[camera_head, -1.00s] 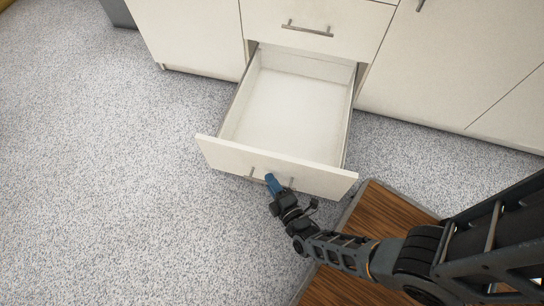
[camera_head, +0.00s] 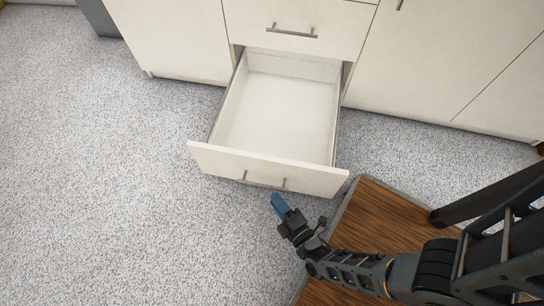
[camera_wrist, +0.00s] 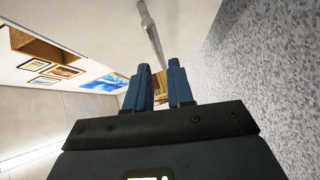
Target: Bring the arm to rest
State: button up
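My gripper (camera_head: 278,200) has blue fingers and is just in front of the open drawer's front panel (camera_head: 225,162), apart from its bar handle (camera_head: 264,185). In the wrist view the two blue fingers (camera_wrist: 158,82) stand apart with a gap between them and nothing held. The metal handle (camera_wrist: 150,32) shows beyond the fingertips in that view. My arm reaches in from the lower right. The drawer is pulled well out, and its white inside (camera_head: 275,115) looks empty.
A closed drawer (camera_head: 290,25) sits above the open one, with closed cabinets (camera_head: 440,70) to the right. A brown wooden surface (camera_head: 385,220) lies under my arm. Speckled grey floor (camera_head: 100,190) is clear to the left. Framed prints (camera_wrist: 58,72) show in the wrist view.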

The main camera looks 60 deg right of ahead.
jog(key=shift+s+a, duration=0.1)
jog(key=shift+s, duration=0.1)
dwell(0.5)
jog(key=s+a+r+m+y, duration=0.1)
jog(key=s+r+m+y, duration=0.2)
jog(key=r, duration=0.6)
jog(key=s+a+r+m+y, duration=0.1)
jog(key=s+a+r+m, duration=0.2)
jog(key=r, duration=0.5)
jog(key=s+r+m+y, duration=0.25)
jog(key=s+r, duration=0.25)
jog(key=r, duration=0.4)
notch_tip(320, 180, up, 45)
jog(key=s+d+m+p, duration=0.1)
jog(key=d+m+p, duration=0.1)
jog(key=p, duration=2.7)
jog(key=shift+f+m, duration=0.2)
jog(key=shift+m, duration=0.25)
